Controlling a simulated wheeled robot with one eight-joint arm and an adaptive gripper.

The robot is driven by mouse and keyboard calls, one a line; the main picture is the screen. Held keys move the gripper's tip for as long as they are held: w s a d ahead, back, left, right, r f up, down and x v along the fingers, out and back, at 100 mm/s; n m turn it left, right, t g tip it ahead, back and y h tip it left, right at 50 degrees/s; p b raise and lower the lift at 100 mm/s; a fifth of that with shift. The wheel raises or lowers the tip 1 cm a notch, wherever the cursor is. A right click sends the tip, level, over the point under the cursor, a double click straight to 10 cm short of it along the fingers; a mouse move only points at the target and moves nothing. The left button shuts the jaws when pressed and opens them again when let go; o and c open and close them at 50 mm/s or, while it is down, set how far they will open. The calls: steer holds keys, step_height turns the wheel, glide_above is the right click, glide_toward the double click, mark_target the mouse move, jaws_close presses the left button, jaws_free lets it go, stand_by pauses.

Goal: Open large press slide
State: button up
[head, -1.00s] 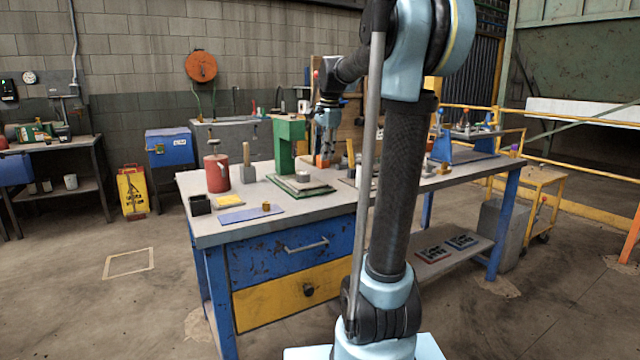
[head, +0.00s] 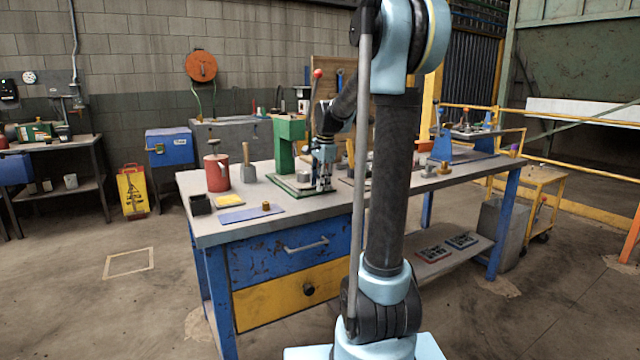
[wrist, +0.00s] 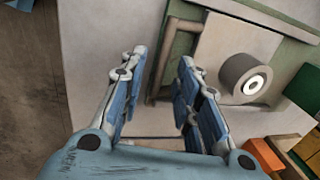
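The green press (head: 287,145) stands on the workbench, with a green base (head: 290,188) at its foot. In the wrist view, the press's pale slide plate (wrist: 218,45) carries a grey round cylinder (wrist: 243,76). A tan bar handle (wrist: 170,48) runs along the plate's near side. My gripper (head: 323,187) is low over the bench at the right front of the base. In the wrist view, my gripper (wrist: 160,66) is open, its right finger close to the handle. Nothing shows held between the fingers, and I cannot tell whether that finger touches the handle.
A red can (head: 216,172), a mallet (head: 248,163), a black box (head: 200,204) and a blue sheet (head: 252,214) lie left of the press. The bench (head: 330,203) is bare at its front edge. Orange (wrist: 263,156) and green blocks sit beside the slide in the wrist view.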

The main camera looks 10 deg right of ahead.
jaws_close()
